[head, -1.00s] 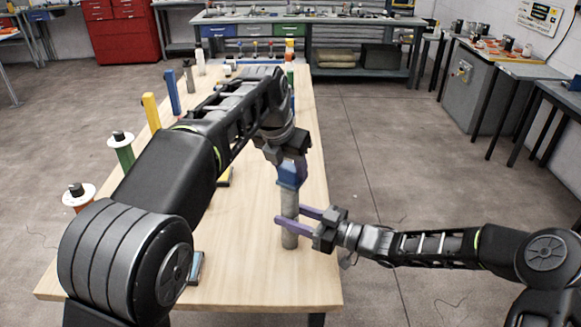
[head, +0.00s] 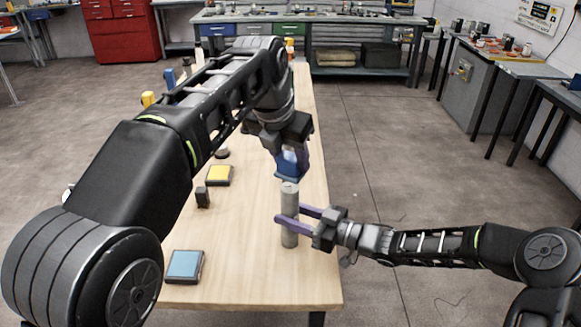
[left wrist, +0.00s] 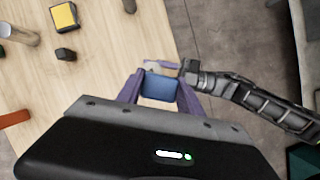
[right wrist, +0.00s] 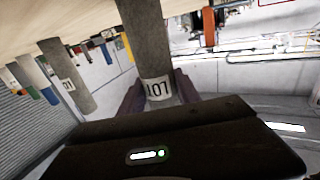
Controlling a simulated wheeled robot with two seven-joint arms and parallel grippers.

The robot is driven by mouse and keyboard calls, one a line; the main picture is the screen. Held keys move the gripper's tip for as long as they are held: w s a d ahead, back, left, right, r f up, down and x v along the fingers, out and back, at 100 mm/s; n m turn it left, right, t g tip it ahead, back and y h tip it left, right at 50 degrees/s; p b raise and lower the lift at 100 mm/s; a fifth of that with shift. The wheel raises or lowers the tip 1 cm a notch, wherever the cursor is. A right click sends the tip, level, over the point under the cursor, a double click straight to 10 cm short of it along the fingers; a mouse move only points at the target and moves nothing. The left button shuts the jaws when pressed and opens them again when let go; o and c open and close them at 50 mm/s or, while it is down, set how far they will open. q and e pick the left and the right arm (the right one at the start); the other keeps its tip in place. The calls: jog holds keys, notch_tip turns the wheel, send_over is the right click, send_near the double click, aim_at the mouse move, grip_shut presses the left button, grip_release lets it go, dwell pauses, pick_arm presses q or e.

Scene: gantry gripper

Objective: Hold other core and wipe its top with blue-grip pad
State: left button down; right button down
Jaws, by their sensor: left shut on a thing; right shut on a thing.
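The grey cylindrical core (head: 289,200) stands upright near the table's right edge. My right gripper (head: 293,221) is shut on it from the right, around its middle. In the right wrist view the core (right wrist: 146,40) shows between the fingers with a printed label. My left gripper (head: 292,158) is shut on the blue-grip pad (head: 290,168) and holds it just above the core's top, which shows below the pad. In the left wrist view the blue grip (left wrist: 159,87) sits between the purple fingers, and the core is mostly hidden behind it.
On the wooden table (head: 250,270) are a blue-topped block (head: 184,266), a yellow-topped block (head: 219,175) and a small black block (head: 202,197). Another grey cylinder (left wrist: 18,34) lies or stands at the upper left of the left wrist view. My left arm covers the table's left side.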

pick_arm(q)
jog(key=shift+r, duration=1.3)
jog(key=shift+f, duration=0.15)
jog(key=shift+f, duration=3.7)
jog(key=shift+w+f, duration=0.25)
jog(key=shift+w, duration=2.6)
notch_tip(320, 180, up, 8)
send_over(291, 178)
jog(key=w, duration=0.3)
jog(key=shift+s+r, duration=0.1)
jog(key=shift+s, duration=0.15)
